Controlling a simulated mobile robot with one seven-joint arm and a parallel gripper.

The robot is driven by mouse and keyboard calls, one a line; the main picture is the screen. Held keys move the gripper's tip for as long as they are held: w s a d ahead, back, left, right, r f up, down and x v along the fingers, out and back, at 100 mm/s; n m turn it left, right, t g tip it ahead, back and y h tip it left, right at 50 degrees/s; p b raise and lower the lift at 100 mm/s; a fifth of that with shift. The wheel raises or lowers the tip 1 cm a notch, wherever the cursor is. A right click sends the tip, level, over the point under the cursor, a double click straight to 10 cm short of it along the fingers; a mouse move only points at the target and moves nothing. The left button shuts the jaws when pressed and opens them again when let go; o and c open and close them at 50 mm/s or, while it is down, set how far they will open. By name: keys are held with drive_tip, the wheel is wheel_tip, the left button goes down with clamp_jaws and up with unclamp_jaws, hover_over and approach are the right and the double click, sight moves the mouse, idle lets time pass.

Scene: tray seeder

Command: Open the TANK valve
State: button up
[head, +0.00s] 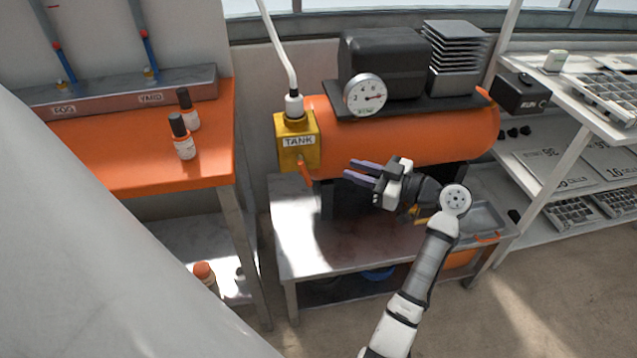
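The TANK valve is a yellow block (298,158) with a white "TANK" label, at the left end of the orange tank (420,135). A small orange lever (306,171) hangs down at the block's lower right. A white pipe (282,50) rises from the block's top. My gripper (354,169) is in front of the tank, to the right of the lever and apart from it. Its two purple-grey fingers point left toward the lever, with a gap between them and nothing held.
A pressure gauge (365,95) and dark compressor (385,62) sit on the tank. A metal bench (320,245) is below. An orange-topped table (120,150) with small bottles (183,140) stands left. White shelves (590,110) with trays stand right. A metal pan (482,218) lies beside my arm.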

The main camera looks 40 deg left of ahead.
sight(308, 175)
drive_tip(key=s+d+f+n+g, duration=0.1)
drive_tip(key=d+f+n+g, duration=0.1)
drive_tip(key=d+f+g, duration=0.15)
drive_tip(key=shift+t, duration=0.35)
drive_tip(key=x, duration=0.4)
drive_tip(key=p+x, duration=0.1)
drive_tip(key=x, duration=0.3)
drive_tip(key=r+p+x, duration=0.1)
drive_tip(key=x, duration=0.4)
drive_tip(key=shift+s, duration=0.2)
clamp_jaws()
